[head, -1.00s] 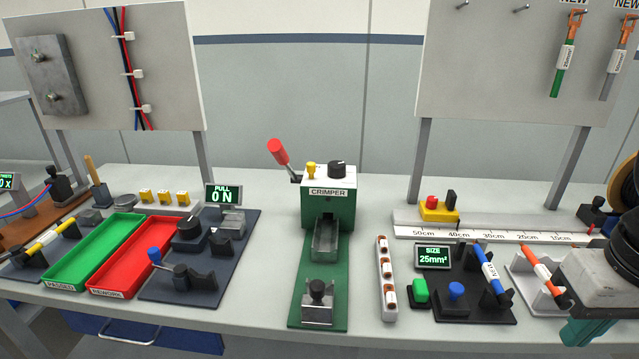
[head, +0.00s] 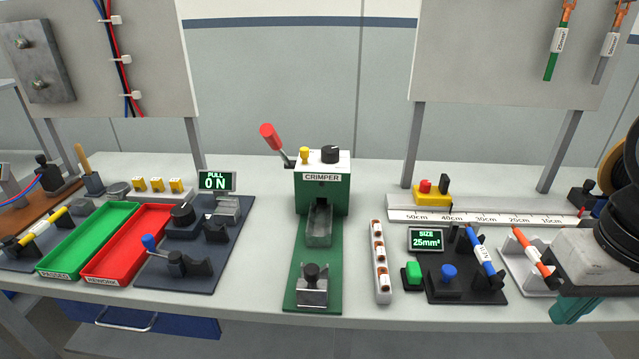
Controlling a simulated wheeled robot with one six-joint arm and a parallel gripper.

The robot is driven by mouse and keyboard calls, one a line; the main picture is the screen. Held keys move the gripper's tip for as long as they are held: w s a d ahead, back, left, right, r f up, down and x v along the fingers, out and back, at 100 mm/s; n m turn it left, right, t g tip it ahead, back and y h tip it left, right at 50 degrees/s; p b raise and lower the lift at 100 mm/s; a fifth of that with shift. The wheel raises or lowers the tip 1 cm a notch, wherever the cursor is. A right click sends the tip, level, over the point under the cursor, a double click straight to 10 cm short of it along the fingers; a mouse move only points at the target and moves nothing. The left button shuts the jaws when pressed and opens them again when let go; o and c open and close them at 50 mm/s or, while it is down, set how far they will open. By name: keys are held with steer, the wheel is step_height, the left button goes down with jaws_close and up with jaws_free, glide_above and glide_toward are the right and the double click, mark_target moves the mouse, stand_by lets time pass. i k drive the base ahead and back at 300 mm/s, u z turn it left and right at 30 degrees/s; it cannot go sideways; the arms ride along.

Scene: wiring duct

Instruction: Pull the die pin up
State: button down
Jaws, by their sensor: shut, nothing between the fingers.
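The green crimper (head: 322,195) stands at the middle of the bench. A yellow-headed pin (head: 304,154), which looks like the die pin, stands upright on its white top. A black round knob (head: 329,154) sits just right of the pin. A lever with a red grip (head: 270,137) leans up and left at the crimper's left side. How far the pin sits into the crimper cannot be told.
A green tray (head: 88,237), a red tray (head: 125,245) and a dark fixture with a blue-knobbed crank (head: 149,242) lie left. A terminal strip (head: 381,262) and a size display (head: 426,240) lie right. Bare bench shows on both sides of the crimper.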

mark_target(305, 152)
steer(key=k, duration=1.25)
steer(key=u, duration=0.6)
steer(key=i, duration=1.85)
steer(key=z, duration=0.6)
